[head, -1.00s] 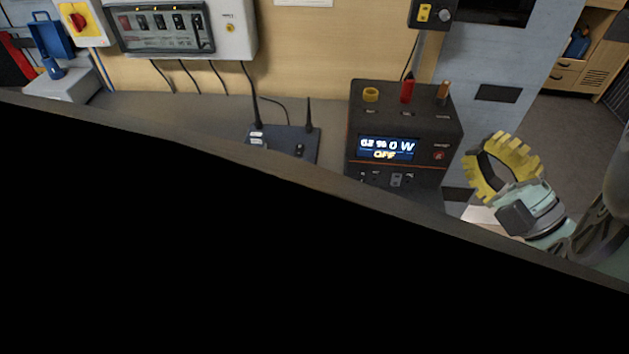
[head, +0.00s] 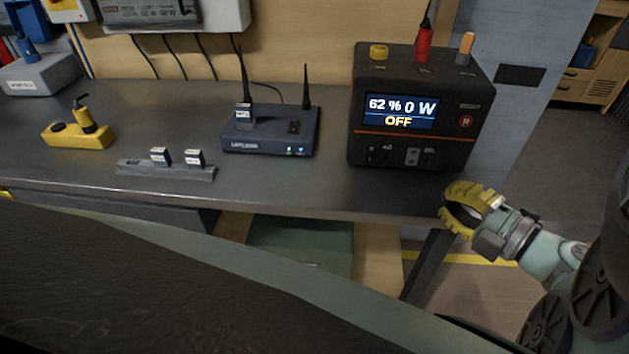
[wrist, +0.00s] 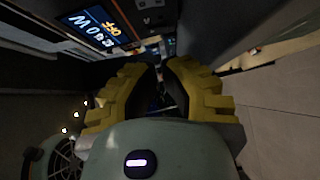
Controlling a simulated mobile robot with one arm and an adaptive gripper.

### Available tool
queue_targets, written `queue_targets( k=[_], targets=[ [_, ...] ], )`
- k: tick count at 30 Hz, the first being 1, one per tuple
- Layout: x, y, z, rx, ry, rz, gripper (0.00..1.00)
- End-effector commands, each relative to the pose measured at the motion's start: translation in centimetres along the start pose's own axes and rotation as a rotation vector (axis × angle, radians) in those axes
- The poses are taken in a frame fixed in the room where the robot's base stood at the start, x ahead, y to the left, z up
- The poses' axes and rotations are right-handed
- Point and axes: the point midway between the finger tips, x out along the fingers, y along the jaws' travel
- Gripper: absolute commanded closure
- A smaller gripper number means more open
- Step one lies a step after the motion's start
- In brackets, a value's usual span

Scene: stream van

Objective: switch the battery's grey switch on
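The battery (head: 420,110) is a black box with an orange line, standing at the right end of the bench. Its display (head: 401,111) reads 62 %, 0 W and OFF. A small grey switch (head: 412,157) sits low on its front, below the display. My gripper (head: 449,202), with yellow toothed fingers, is below and right of the battery, near the bench's front edge, apart from the switch. In the wrist view the fingertips (wrist: 160,66) look close together with a dark narrow gap; nothing held shows. The battery's display shows there at upper left (wrist: 92,27).
A router (head: 270,133) with two antennas stands left of the battery. A grey strip with two plugs (head: 165,170) and a yellow block (head: 78,136) lie further left. The bench front edge (head: 300,210) runs beside my gripper. Bench between router and battery is clear.

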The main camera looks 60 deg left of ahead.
Motion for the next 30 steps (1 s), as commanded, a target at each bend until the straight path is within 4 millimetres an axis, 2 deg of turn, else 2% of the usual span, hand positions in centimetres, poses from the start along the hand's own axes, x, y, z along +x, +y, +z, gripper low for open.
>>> queue_targets(
  k=[1,10,12,18,30],
  targets=[
    [1.3,0.1,-0.2,0.000,0.010,0.002,1.00],
    [7.2,0.1,-0.2,-0.001,0.008,0.003,1.00],
    [7.8,0.1,0.9,-0.002,0.002,0.003,1.00],
    [9.1,0.1,2.2,-0.001,0.004,0.002,1.00],
    [9.6,0.0,2.7,0.000,0.005,0.001,1.00]
  ],
)
